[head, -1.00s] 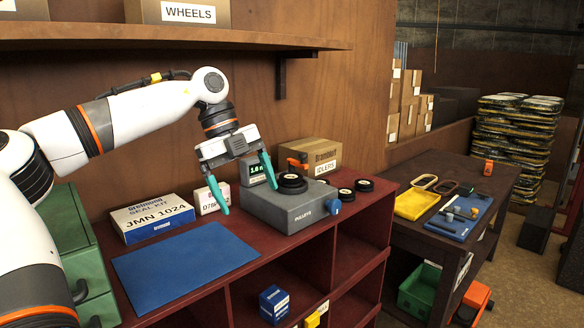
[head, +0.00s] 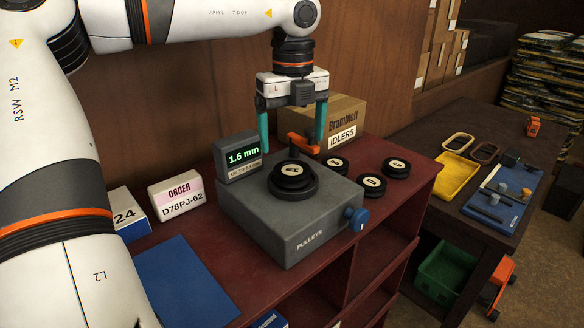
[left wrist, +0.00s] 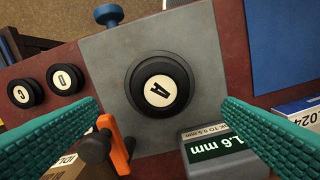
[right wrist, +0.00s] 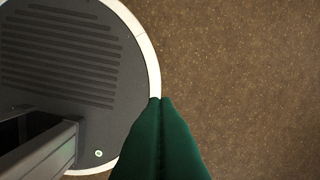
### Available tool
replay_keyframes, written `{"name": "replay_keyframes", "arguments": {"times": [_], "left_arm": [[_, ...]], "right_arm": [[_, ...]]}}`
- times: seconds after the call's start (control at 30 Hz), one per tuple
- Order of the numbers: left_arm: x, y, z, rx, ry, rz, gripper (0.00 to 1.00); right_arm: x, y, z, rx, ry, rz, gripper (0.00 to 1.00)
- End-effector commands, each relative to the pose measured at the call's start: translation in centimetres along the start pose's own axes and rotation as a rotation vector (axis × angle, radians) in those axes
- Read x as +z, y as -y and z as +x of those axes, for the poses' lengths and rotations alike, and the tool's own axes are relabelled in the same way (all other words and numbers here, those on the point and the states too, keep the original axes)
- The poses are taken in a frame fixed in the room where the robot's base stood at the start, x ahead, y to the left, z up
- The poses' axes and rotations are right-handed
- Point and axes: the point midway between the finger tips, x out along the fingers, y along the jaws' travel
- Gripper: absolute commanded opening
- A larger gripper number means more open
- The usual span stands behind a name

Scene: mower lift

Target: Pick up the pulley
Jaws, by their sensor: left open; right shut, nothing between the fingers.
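A black pulley (head: 292,180) with a cream hub marked A lies flat on the grey PULLEYS device (head: 300,222). In the left wrist view the pulley (left wrist: 158,88) sits between the fingertips' directions, near the middle of the picture. My left gripper (head: 292,138) is open and empty, pointing down above and slightly behind the pulley, apart from it. Three more black pulleys (head: 372,184) lie on the red bench to the device's right; two of them, C and D, show in the left wrist view. My right gripper (right wrist: 160,102) is shut and empty over brown floor.
A display (head: 240,157) reading 1.6 mm stands at the device's back left. An orange-handled part (head: 303,143) and the IDLERS box (head: 338,118) stand close behind. A blue knob (head: 357,218) sticks out in front.

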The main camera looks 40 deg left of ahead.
Motion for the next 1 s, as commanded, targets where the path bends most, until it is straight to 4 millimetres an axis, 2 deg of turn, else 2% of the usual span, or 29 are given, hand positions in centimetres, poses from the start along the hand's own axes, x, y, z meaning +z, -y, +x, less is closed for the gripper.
{"name": "replay_keyframes", "arguments": {"times": [0.3, 0.43, 0.53, 0.63, 0.83, 0.87, 1.0], "left_arm": [[0.2, 0.2, 2.7, -0.003, 0.005, 0.001, 0.90], [0.6, 0.4, 4.6, -0.002, 0.007, 0.002, 0.90], [0.5, 0.3, 6.0, -0.001, 0.003, -0.001, 0.90], [0.5, 0.3, 6.7, 0.001, 0.002, -0.002, 0.90], [0.4, 0.3, 6.8, 0.003, 0.000, -0.003, 0.90], [0.4, 0.3, 6.8, 0.003, 0.000, -0.003, 0.88], [0.4, 0.3, 6.8, 0.002, 0.000, -0.003, 0.65]], "right_arm": [[2.2, -0.2, -1.4, 0.002, 0.034, 0.002, 0.00], [2.5, -0.7, -2.6, 0.010, 0.038, 0.003, 0.00], [2.5, -1.0, -2.8, 0.013, 0.037, 0.003, 0.00], [2.3, -1.1, -2.9, 0.015, 0.034, 0.001, 0.00], [1.9, -1.1, -2.8, 0.014, 0.028, 0.001, 0.00], [1.9, -1.1, -2.8, 0.014, 0.028, 0.000, 0.00], [1.8, -0.7, -2.8, 0.010, 0.026, -0.001, 0.00]]}}
